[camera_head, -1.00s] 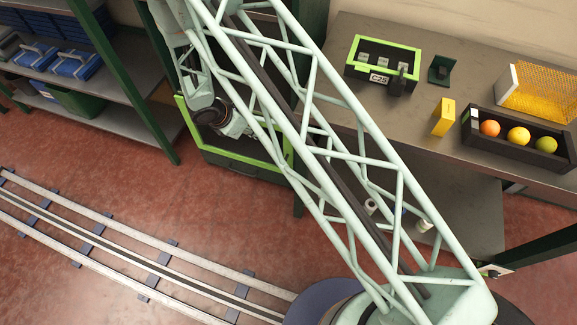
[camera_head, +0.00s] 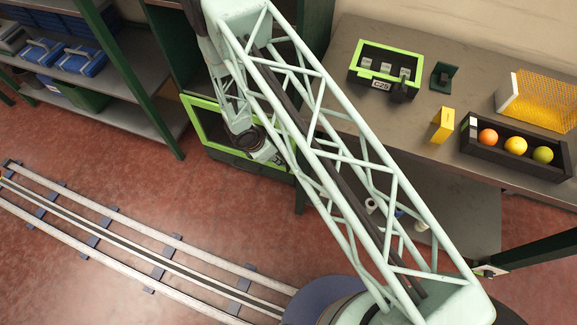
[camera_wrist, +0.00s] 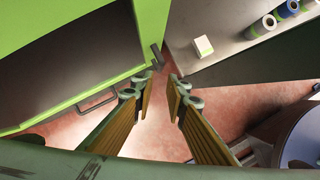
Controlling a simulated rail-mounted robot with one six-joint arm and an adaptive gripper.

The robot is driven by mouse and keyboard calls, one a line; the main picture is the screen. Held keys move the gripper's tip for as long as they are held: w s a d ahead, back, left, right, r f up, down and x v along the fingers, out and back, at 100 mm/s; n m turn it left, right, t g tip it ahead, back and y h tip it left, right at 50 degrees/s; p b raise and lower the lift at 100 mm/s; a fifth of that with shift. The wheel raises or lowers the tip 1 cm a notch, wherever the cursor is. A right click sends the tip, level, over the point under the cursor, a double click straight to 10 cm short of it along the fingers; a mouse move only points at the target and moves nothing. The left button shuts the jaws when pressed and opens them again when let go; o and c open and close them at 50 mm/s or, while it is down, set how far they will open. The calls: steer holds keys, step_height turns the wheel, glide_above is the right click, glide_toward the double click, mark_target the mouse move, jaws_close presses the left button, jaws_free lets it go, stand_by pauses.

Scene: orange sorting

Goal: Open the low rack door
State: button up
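The low rack door has a bright green frame (camera_head: 192,118) and stands low at the rack's front, behind my arm in the head view. In the wrist view its green frame (camera_wrist: 68,113) fills the left side, with a dark interior or see-through panel inside it. A dark bar handle (camera_wrist: 98,102) sits near the frame's lower edge. I cannot tell whether the door is fully closed. My gripper (camera_wrist: 153,92) is open and empty, its fingers apart over the floor, right of the bar handle and not on it. In the head view my gripper (camera_head: 272,158) is small and partly hidden near the door's right part.
A workbench (camera_head: 345,45) on the right carries a green-rimmed box (camera_head: 362,75), a yellow block (camera_head: 443,122) and a dark tray (camera_head: 480,151) of fruit. Its lower shelf (camera_wrist: 232,48) lies right of my gripper. Shelving stands left; a floor rail (camera_head: 150,268) crosses the open floor.

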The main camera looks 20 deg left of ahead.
mark_target(287, 171)
steer(key=shift+b+x, duration=1.25)
steer(key=shift+x, duration=5.65)
jaws_close()
